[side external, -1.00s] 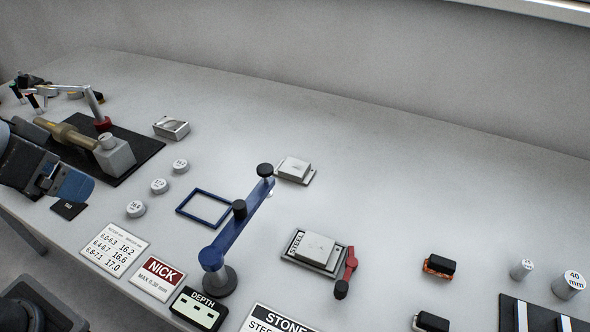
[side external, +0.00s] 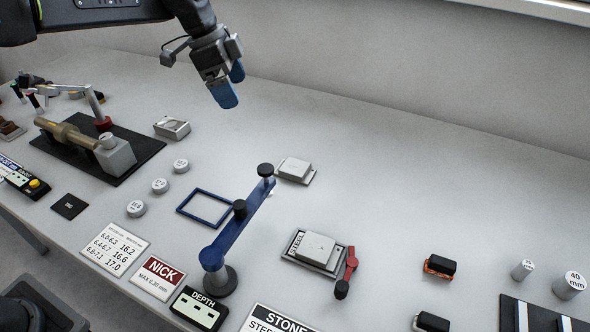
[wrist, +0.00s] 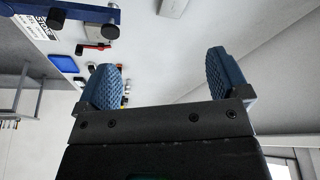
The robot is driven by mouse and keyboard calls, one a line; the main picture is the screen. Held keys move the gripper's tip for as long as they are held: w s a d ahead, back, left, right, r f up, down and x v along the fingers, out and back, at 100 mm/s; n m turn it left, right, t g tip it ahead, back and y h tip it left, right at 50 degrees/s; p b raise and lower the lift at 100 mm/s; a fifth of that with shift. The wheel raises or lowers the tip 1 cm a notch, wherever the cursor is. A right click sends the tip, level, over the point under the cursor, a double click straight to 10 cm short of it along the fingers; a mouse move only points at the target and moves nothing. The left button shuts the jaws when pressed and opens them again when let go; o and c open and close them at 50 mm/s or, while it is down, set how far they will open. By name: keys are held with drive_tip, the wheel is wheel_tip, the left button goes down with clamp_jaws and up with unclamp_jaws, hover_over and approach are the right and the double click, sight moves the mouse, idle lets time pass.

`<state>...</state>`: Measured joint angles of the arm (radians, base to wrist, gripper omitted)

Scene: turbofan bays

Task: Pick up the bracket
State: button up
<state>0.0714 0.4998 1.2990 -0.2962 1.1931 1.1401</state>
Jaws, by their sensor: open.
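A small silver part with a hollow top (side external: 172,128) lies on the table at the back left, just right of the black mat; it may be the bracket, but I cannot tell for certain. My gripper (side external: 229,86) hangs high above the back of the table, to the right of and above that part in the side view. Its blue fingers are apart with nothing between them. They also show in the wrist view (wrist: 160,82). I cannot make out the silver part in the wrist view.
A blue arm on a post (side external: 236,228) stands mid-table beside a blue square frame (side external: 182,206). A brass shaft fixture (side external: 75,135) sits on a black mat at left. A steel block with a red lever (side external: 317,250) lies right of centre. The back right table is clear.

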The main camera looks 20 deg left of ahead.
drive_tip(key=w+d+f+m+g+h, duration=0.1)
drive_tip(key=w+d+f+m, duration=0.1)
drive_tip(key=w+f, duration=0.25)
drive_tip(key=w+d+f+m+g, duration=0.1)
drive_tip(key=w+d+f+m, duration=0.15)
drive_tip(key=f, duration=0.35)
hover_over(295, 166)
drive_tip(key=a, duration=0.3)
drive_tip(key=shift+m, duration=0.35)
wheel_tip(295, 166, down, 8)
drive_tip(key=shift+r, duration=0.25)
drive_tip(key=shift+d+x, duration=0.15)
drive_tip(key=shift+x, duration=1.3)
drive_tip(key=shift+d+x, duration=0.15)
drive_tip(key=shift+x, duration=1.3)
drive_tip(key=shift+r, duration=0.15)
drive_tip(key=shift+c, duration=0.2)
drive_tip(key=c, duration=1.2)
drive_tip(key=shift+w, duration=0.1)
drive_tip(key=shift+c, duration=0.2)
drive_tip(key=shift+r, duration=0.2)
